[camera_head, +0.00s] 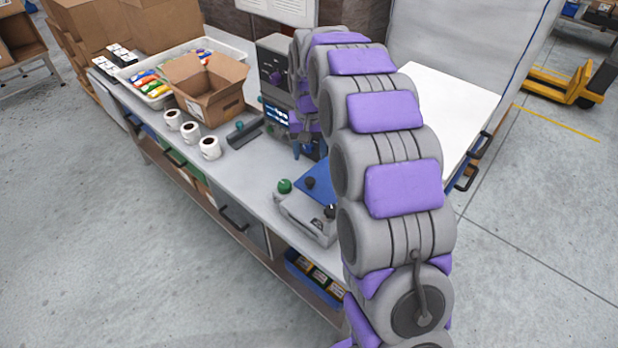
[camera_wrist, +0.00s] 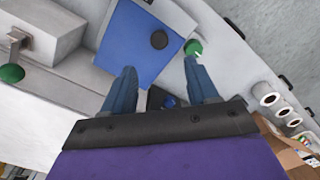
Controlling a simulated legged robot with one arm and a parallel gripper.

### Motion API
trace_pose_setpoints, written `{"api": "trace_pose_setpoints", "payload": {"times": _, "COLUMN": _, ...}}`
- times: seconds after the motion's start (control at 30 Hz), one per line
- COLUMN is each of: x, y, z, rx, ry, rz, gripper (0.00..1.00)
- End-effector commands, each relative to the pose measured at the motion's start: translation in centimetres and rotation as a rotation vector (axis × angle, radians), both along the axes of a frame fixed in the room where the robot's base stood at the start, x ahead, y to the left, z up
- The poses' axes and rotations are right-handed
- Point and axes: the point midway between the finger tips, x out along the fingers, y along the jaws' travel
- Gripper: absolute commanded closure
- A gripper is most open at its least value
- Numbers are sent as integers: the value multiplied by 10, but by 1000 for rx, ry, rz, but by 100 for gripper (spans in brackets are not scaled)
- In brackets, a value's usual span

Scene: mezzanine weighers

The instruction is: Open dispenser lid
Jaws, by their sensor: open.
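A low grey device, apparently the dispenser (camera_head: 305,213), stands on the bench with a flat blue lid (camera_head: 318,188) that looks closed. The lid carries a black knob (camera_head: 309,182). A green knob (camera_head: 284,186) is at the device's left corner. In the wrist view, the blue lid (camera_wrist: 130,50), its black knob (camera_wrist: 159,40) and a green knob (camera_wrist: 193,47) lie beyond my fingertips. My gripper (camera_wrist: 159,68) is open and empty, with its two blue fingers apart. In the head view, my arm hides part of the device and most of my gripper.
A dark machine with a lit display (camera_head: 275,112) stands behind the device. White rolls (camera_head: 190,132), an open cardboard box (camera_head: 210,95) and a tray of coloured items (camera_head: 150,90) fill the bench's left. A grey block with a green knob (camera_wrist: 11,73) shows in the wrist view.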

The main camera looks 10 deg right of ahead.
Motion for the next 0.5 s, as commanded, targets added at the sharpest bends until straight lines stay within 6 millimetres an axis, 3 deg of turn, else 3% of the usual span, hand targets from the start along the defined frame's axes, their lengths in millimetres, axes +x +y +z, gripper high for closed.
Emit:
{"api": "trace_pose_setpoints", "payload": {"times": 0.2, "x": -2, "y": 0, "z": -47, "rx": -1, "ry": 8, "rz": 1, "gripper": 41}}
{"api": "trace_pose_setpoints", "payload": {"times": 0.5, "x": -2, "y": 0, "z": -92, "rx": -1, "ry": 6, "rz": 1, "gripper": 41}}
